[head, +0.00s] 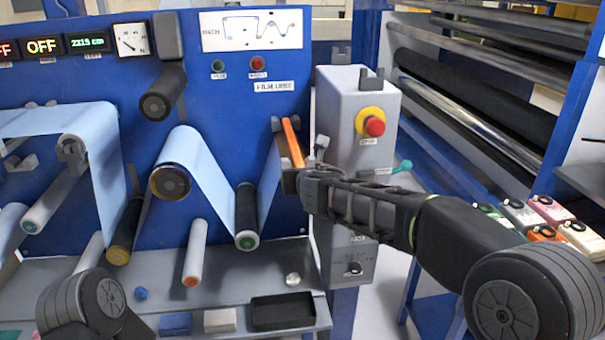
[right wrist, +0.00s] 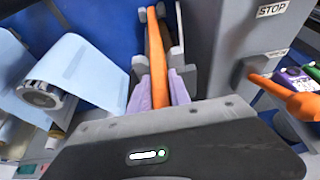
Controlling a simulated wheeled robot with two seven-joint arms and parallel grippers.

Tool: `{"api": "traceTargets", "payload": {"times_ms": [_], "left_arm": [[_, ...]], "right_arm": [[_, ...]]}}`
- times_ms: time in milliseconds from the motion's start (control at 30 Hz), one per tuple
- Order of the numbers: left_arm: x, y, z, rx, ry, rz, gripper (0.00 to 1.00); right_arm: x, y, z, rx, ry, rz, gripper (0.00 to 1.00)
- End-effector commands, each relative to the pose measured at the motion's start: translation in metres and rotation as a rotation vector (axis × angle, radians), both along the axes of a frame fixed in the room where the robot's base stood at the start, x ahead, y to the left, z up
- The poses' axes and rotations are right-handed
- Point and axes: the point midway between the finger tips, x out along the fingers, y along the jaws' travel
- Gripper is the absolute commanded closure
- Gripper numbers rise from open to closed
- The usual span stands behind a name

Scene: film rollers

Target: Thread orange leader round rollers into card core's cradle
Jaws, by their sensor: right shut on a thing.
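A light blue film (head: 188,150) runs down and up over the rollers and rises from the green-ended roller (head: 247,215) to the orange leader (head: 292,142), a tilted bar. My right gripper (head: 291,178) is at the near end of the leader. In the right wrist view, its purple pads (right wrist: 159,92) are shut on the leader (right wrist: 158,60), beside grey bracket pieces (right wrist: 178,45). I cannot tell whether the leader rests in them. The card core is not clearly seen. Only a rounded joint of my left arm shows at lower left; its gripper is out of view.
A grey post (head: 345,110) with a red stop button (head: 373,127) stands just right of the leader. Below are a shelf with a black tray (head: 282,312) and projecting rollers, including an orange-ended one (head: 195,250). Colored boxes (head: 550,210) sit at right.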

Motion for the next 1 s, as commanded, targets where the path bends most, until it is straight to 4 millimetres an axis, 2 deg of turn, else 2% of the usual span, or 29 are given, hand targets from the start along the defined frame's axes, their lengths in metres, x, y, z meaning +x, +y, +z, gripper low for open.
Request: {"api": "traceTargets", "payload": {"times_ms": [267,300,600,767,1000], "left_arm": [[0.0000,0.0000,0.0004,0.000,0.000,0.000,0.64],[0.0000,0.0000,0.0004,0.000,0.000,0.000,0.64],[0.0000,-0.0001,0.0004,0.000,0.000,0.000,0.64],[0.0000,0.0000,0.0003,0.000,0.000,0.000,0.64],[0.0000,0.0000,0.0003,0.000,0.000,0.000,0.64]], "right_arm": [[0.0001,0.0001,0.0013,0.000,-0.001,0.000,1.00],[0.0001,0.0001,0.0013,0.000,-0.001,0.000,0.75],[0.0000,0.0001,0.0008,0.000,-0.001,0.000,0.51],[0.0000,0.0000,0.0005,0.000,0.000,0.000,0.51],[0.0000,0.0000,-0.0001,0.000,0.001,0.000,0.32]]}}
